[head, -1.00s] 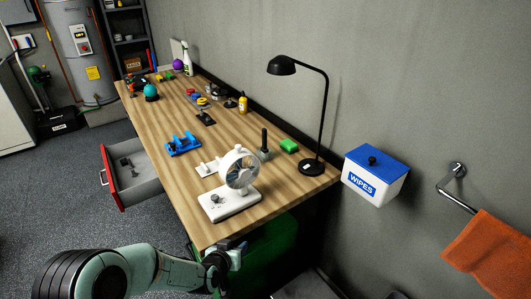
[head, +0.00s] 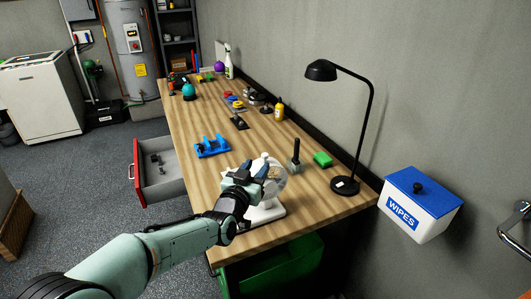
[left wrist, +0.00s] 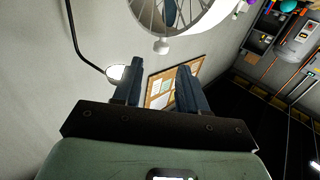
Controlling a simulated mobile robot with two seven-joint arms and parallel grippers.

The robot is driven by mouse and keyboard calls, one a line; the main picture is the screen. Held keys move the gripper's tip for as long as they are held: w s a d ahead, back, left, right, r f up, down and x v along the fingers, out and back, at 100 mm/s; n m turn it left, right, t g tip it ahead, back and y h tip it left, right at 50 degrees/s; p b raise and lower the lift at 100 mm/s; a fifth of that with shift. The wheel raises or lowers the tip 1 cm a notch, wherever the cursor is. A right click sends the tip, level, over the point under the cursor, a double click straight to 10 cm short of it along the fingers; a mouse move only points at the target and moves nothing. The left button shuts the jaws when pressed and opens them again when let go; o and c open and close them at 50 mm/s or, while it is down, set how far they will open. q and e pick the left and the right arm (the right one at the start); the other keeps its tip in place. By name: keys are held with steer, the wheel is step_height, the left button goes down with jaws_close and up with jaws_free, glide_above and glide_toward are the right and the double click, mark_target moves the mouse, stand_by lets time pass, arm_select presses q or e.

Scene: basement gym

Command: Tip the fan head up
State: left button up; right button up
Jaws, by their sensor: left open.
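The white desk fan (head: 276,186) stands near the front end of the wooden bench, on a white base (head: 268,213). My left gripper (head: 252,173) is at the fan head and covers much of it in the head view. In the left wrist view, part of the round fan cage (left wrist: 180,28) shows at the top, with a small white knob (left wrist: 161,46) on its lower rim. The left fingers (left wrist: 158,78) are apart, with nothing between them; the knob is just beyond their tips. I cannot tell whether they touch the fan. My right gripper is not in view.
A blue holder (head: 212,147) is farther back. A drawer (head: 160,170) is open at left. A wipes box (head: 420,212) hangs on the wall.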

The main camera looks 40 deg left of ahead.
mark_target(265, 154)
arm_select(q)
steer(key=p+x, duration=0.1)
steer(key=x, duration=0.6)
steer(key=shift+w+f, duration=0.1)
steer(key=shift+w, duration=0.15)
jaws_close()
